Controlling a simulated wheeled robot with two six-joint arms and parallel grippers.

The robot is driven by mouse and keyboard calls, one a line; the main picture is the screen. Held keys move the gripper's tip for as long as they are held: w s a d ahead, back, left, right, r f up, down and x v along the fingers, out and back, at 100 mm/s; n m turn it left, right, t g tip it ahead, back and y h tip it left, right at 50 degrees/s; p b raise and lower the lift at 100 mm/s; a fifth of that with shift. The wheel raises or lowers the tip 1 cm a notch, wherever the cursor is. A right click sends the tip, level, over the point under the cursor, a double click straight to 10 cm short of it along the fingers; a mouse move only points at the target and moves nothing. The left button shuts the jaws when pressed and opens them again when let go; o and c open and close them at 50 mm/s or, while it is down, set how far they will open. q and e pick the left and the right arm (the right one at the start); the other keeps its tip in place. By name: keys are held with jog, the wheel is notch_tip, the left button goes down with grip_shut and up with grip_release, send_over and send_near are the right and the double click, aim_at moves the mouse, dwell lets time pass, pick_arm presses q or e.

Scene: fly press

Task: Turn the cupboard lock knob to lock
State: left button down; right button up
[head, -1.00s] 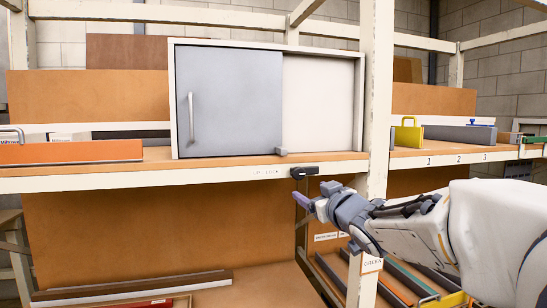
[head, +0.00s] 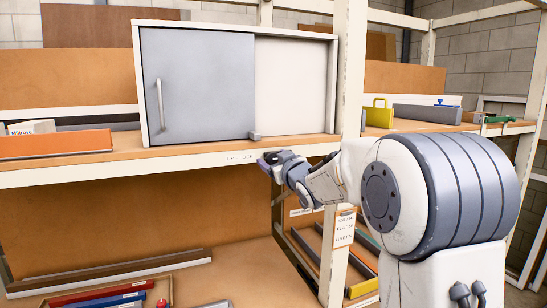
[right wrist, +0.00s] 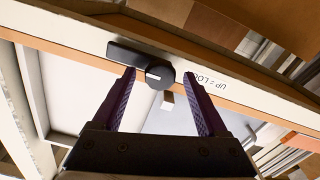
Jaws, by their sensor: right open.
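The lock knob (right wrist: 160,76) is a dark round disc with a light mark and a dark bar lying along the shelf's front edge, pointing left in the right wrist view. In the head view my right gripper (head: 268,162) is at the shelf edge and mostly hides the knob. My left gripper is out of view.
The white cupboard (head: 137,90) with a grey sliding door (head: 200,85) stands on the shelf above the knob. A small grey block (head: 254,135) sits at the door's lower corner. A white upright post (head: 349,80) stands right of the gripper. Trays and bars lie below.

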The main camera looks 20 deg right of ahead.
grip_shut()
dwell(1.4)
